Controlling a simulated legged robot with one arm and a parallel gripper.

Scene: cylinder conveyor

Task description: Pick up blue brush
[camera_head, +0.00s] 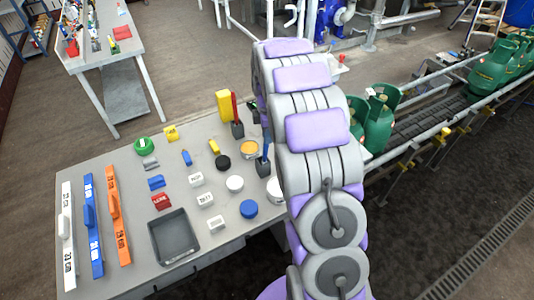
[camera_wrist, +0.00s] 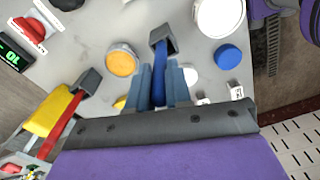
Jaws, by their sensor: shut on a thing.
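The blue brush has a blue handle and a dark grey head. In the wrist view, the blue brush (camera_wrist: 160,82) has its handle between the two blue-grey fingers of my gripper (camera_wrist: 160,72). My gripper is shut on the handle, with the brush head sticking out beyond the fingertips. In the head view, the blue brush (camera_head: 264,160) shows at the right side of the grey table (camera_head: 110,172), just left of my arm. My arm hides the gripper there. I cannot tell whether the brush head touches the table.
A red brush (camera_head: 236,115) and a yellow box (camera_head: 224,106) stand close by at the back. An orange-topped tin (camera_head: 249,148), white lids and a blue lid (camera_head: 249,209) lie around. A grey tray (camera_head: 174,237) is at the front. Green gas cylinders (camera_head: 380,120) are on the conveyor at right.

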